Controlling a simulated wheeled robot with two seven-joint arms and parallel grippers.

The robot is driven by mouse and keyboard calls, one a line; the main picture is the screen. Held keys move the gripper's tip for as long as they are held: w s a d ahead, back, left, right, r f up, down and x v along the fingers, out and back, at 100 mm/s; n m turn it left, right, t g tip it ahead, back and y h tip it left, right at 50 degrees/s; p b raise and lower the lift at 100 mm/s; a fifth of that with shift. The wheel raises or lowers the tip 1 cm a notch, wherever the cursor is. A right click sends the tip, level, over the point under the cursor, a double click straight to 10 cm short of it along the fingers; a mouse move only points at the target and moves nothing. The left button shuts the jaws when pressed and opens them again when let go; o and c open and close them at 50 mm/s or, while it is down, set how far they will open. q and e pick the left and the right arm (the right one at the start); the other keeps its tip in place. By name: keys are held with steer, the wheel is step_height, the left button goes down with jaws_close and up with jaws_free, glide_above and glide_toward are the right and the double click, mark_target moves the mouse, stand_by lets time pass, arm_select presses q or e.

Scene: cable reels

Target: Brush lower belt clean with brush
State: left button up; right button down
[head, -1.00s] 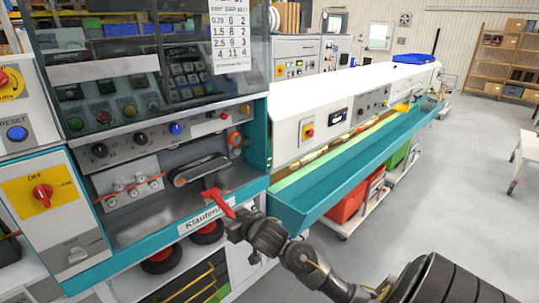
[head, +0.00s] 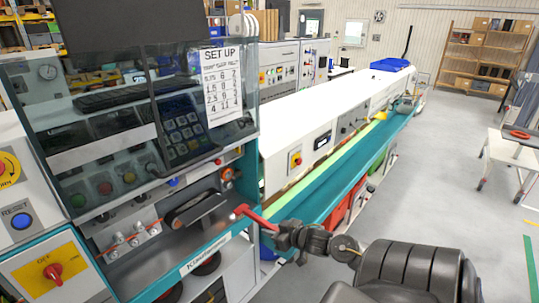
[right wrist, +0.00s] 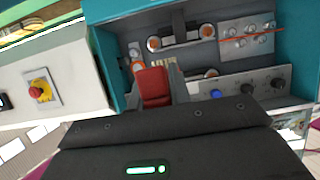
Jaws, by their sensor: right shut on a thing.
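My right gripper (head: 281,235) is shut on a red brush (head: 254,217) and holds it in front of the right end of the machine opening. In the right wrist view the red brush (right wrist: 154,86) sits between the fingers. In the head view a dark belt (head: 197,207) lies in the opening, left of the brush and apart from it. The right wrist view, which is upside down, shows the lower belt (right wrist: 180,41) with orange wheels near the picture's top. The upper belt is partly hidden by my gripper. My left gripper is out of view.
A glass cover (head: 130,120) hangs above the opening. The wire rollers (head: 130,240) are left of the belt. A long teal trough (head: 325,195) and white housing (head: 285,140) run back to the right. The floor (head: 430,190) at right is clear up to a table (head: 510,150).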

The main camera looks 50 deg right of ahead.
mark_target(244, 213)
steer(key=shift+w, duration=0.3)
steer(key=w+b, duration=0.3)
steer(key=w, duration=0.3)
steer(key=w+b, duration=0.3)
steer(key=w, duration=0.4)
steer(key=shift+d+f, duration=0.15)
steer(key=shift+d, duration=0.05)
steer(key=w+b, duration=0.2)
steer(key=w, duration=0.8)
steer(key=shift+b, duration=0.35)
steer(key=shift+d, duration=0.1)
steer(key=shift+f+b, duration=0.65)
steer(key=shift+f, duration=0.45)
